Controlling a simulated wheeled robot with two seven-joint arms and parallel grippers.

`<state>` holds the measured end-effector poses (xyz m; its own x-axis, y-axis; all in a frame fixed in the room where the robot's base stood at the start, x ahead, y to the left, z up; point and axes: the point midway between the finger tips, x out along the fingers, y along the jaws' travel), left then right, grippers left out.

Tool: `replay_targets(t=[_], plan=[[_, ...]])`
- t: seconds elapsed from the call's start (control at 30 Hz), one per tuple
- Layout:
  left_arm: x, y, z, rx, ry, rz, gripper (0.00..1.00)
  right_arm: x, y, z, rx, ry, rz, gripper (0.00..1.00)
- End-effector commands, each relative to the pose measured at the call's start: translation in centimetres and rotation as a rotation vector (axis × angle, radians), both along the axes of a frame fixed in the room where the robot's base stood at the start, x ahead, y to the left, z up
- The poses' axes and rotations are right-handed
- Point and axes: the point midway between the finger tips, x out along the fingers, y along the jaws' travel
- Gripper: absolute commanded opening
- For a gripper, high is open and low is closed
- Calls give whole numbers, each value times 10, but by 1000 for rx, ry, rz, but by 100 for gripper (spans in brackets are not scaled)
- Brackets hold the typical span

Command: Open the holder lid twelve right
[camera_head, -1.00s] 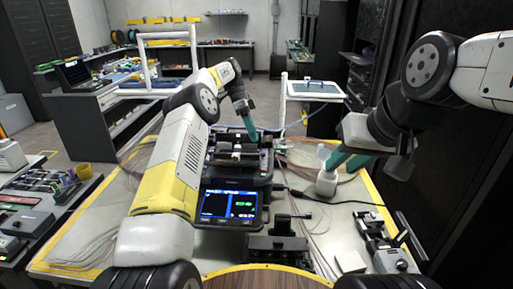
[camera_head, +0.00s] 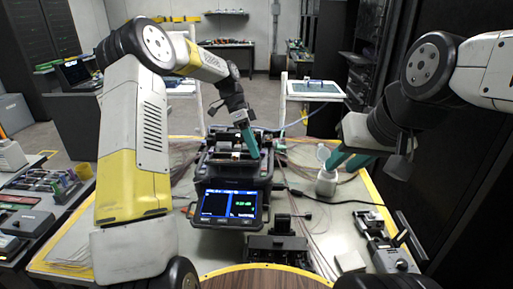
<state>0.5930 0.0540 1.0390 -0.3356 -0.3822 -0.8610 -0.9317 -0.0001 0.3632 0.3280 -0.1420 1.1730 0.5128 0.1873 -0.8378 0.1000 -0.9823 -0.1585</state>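The fusion splicer (camera_head: 232,180) stands in the middle of the table with its lit screen (camera_head: 230,205) facing me. Its top is open, and small holder parts (camera_head: 228,154) show inside; the holder lids are too small to tell apart. My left gripper (camera_head: 253,152) reaches down from behind at the right side of the splicer's top, its teal fingers close together. Whether they touch a lid cannot be told. My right gripper (camera_head: 340,160) is to the right, beside a white bottle (camera_head: 326,183) with its cap up; its teal fingers appear apart.
A black device (camera_head: 278,247) sits in front of the splicer. Another tool (camera_head: 385,245) lies at the right table edge. Cables (camera_head: 335,202) run across the table's right side. A side bench (camera_head: 40,195) with tools is at the left.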

Motion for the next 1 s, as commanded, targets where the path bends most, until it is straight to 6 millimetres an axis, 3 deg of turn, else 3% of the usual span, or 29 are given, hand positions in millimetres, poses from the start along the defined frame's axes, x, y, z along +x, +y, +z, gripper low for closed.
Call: replay_targets(t=[0.2,0.57,0.67,0.73,1.0], plan=[[-25,-2,3,0,0,0,32,0,0,0,0,0,0,30],[-29,-3,3,-1,0,0,32,0,0,0,0,0,0,30],[-30,-3,4,6,-2,6,12,0,0,0,0,0,0,30],[-33,-1,10,24,-12,25,0,0,0,0,0,0,0,30],[-71,15,61,192,-95,276,0,0,0,0,0,0,0,30]])
